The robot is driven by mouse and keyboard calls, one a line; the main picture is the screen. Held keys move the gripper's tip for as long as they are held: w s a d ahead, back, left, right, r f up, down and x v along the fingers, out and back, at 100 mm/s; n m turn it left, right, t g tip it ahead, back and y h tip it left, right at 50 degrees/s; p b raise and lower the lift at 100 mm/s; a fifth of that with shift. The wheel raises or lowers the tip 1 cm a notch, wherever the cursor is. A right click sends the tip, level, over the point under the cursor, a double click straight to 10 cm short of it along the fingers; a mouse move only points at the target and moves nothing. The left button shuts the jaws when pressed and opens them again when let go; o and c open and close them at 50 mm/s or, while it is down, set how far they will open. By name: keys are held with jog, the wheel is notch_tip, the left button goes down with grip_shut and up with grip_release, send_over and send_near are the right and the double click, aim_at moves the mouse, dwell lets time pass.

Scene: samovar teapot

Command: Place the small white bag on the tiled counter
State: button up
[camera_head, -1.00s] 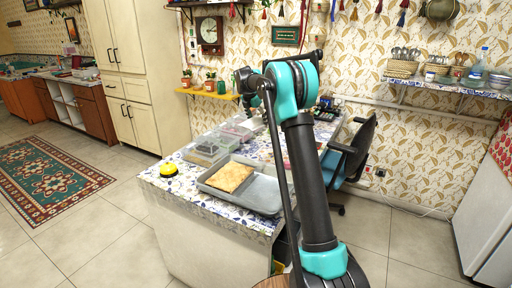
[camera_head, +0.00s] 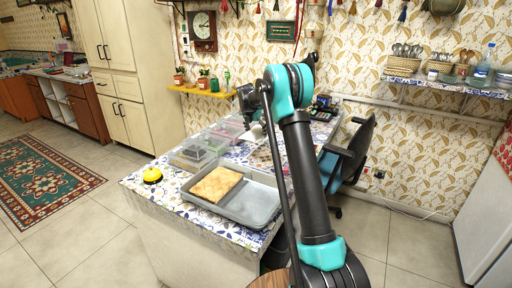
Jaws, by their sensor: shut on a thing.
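The tiled counter (camera_head: 150,194) with a blue-and-white patterned top runs away from me in the middle of the view. My gripper (camera_head: 251,122) is above its far part, small and partly hidden by my own arm. A small white thing (camera_head: 254,133), which looks like the white bag, shows right under the gripper. The gripper is shut on it. I cannot tell whether the bag touches the counter top.
A grey tray (camera_head: 255,203) with a flat tan bread (camera_head: 215,184) lies on the near counter. Clear plastic boxes (camera_head: 196,152) stand behind it. A yellow round object (camera_head: 152,175) is at the left corner. A dark office chair (camera_head: 350,155) stands at the right.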

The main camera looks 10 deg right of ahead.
aim_at(253, 132)
notch_tip(253, 132, down, 8)
jog(key=shift+f, duration=0.1)
dwell(0.4)
jog(key=o, duration=1.1)
jog(key=shift+o, duration=0.2)
jog(key=v, duration=1.2)
